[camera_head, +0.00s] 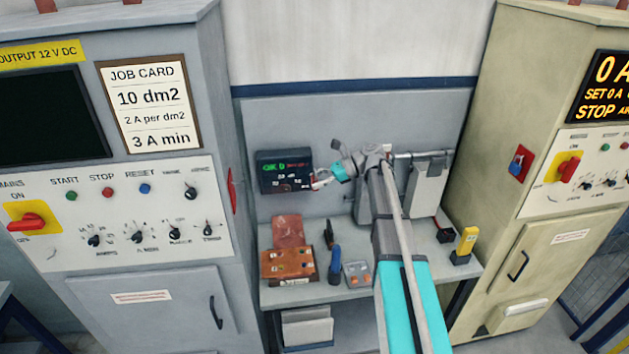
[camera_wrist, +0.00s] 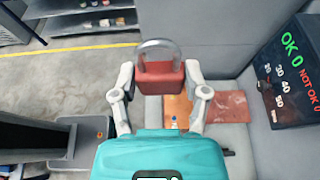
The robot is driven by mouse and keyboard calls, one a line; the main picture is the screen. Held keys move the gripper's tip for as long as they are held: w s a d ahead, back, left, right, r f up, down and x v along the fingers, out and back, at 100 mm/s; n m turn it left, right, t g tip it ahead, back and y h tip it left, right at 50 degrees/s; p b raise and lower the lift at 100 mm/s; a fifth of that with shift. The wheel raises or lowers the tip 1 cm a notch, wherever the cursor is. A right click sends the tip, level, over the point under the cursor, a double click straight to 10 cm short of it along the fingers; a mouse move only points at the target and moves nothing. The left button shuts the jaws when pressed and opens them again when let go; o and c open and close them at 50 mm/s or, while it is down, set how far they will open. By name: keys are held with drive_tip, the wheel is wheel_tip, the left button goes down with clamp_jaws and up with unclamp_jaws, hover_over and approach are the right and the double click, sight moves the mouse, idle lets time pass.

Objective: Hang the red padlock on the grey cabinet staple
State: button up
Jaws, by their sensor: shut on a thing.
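The red padlock (camera_wrist: 160,78) is between the two fingers of my gripper (camera_wrist: 160,88) in the wrist view. Its body is gripped at the sides, and its grey shackle arches beyond the fingertips. In the head view my gripper (camera_head: 319,180) is above the bench, in front of the black display box; the padlock is too small to make out clearly there. The grey cabinet (camera_head: 170,325) stands at the left of the head view. A red part (camera_head: 232,190) shows edge-on on its right side. I cannot make out the staple.
The black display box (camera_head: 285,171) is close to my gripper. The bench holds a brown block (camera_head: 288,264), a copper-coloured sheet (camera_head: 289,231), a blue-handled tool (camera_head: 335,262) and a yellow item (camera_head: 467,241). A cream cabinet (camera_head: 490,190) stands at right.

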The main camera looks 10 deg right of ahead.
drive_tip(key=shift+d, duration=1.3)
idle(0.6)
wheel_tip(320, 180, down, 22)
drive_tip(key=b, duration=2.2)
drive_tip(key=shift+r, duration=0.2)
drive_tip(key=a+r+p, duration=0.4)
drive_tip(key=r+p, duration=0.6)
drive_tip(key=a+r+p, duration=0.3)
drive_tip(key=r+p, duration=0.8)
drive_tip(key=shift+a+p, duration=0.3)
drive_tip(key=shift+a, duration=0.1)
drive_tip(key=shift+w, duration=0.1)
